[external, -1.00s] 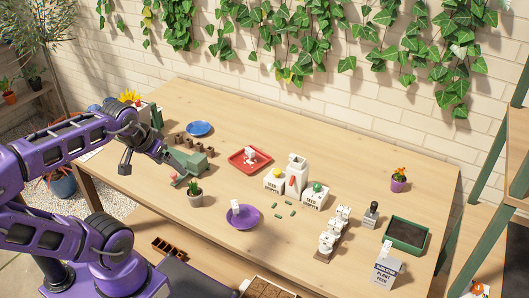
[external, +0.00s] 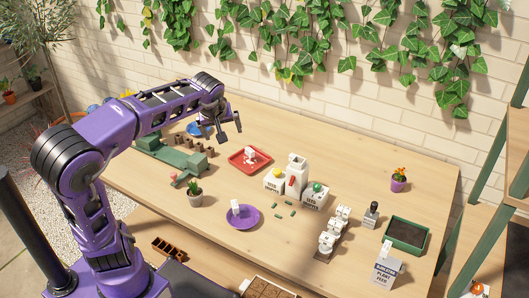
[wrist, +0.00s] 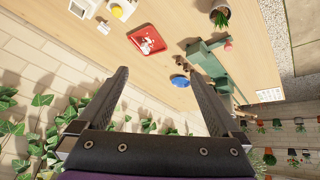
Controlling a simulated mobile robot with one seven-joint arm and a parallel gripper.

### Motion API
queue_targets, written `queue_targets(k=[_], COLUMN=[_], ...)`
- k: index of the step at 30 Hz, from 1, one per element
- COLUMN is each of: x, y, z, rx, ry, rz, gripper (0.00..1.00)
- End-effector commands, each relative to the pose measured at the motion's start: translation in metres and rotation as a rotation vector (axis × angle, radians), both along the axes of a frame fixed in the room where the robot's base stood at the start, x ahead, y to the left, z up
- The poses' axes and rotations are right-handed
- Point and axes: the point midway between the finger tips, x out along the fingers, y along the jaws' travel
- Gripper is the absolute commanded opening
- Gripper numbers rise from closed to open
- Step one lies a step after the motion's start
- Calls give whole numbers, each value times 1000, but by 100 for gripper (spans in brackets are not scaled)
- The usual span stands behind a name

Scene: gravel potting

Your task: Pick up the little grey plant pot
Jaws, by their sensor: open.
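The little grey plant pot (external: 195,200) stands upright on the table near its front left edge, with a small green plant in it. In the wrist view the pot (wrist: 219,7) is at the top edge, partly cut off. My gripper (external: 226,137) is open and empty, raised above the back left of the table. It is behind and to the right of the pot, well apart from it. In the wrist view the open fingers of my gripper (wrist: 157,73) have nothing between them.
A long green object (external: 172,156) lies just behind the pot. A purple plate (external: 254,221) with a white item is to its right. A red tray (external: 238,165), a blue dish (wrist: 180,81), and white seed boxes (external: 275,180) stand farther back.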

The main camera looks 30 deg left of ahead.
Motion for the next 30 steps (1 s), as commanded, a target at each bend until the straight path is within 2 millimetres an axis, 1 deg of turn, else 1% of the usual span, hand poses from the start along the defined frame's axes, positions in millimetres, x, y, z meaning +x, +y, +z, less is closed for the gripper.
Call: queue_targets(k=[1, 3, 6, 9, 13, 19, 20, 23, 26, 30], x=[16, 35, 58, 74, 88, 103, 105, 110, 110, 103], y=[-2, -10, -20, -27, -32, -29, -27, -13, 9, 50], z=[-3, -4, 1, 7, 17, 33, 36, 44, 47, 38], rx=[-48, -119, -223, -307, -400, -531, -552, -627, -699, -780], ry=[-13, -36, -71, -98, -125, -151, -154, -154, -138, -81], rz=[50, 113, 193, 253, 315, 399, 412, 465, 520, 585], gripper=[100, 100, 100, 100, 100, 100, 100, 100, 100, 100])
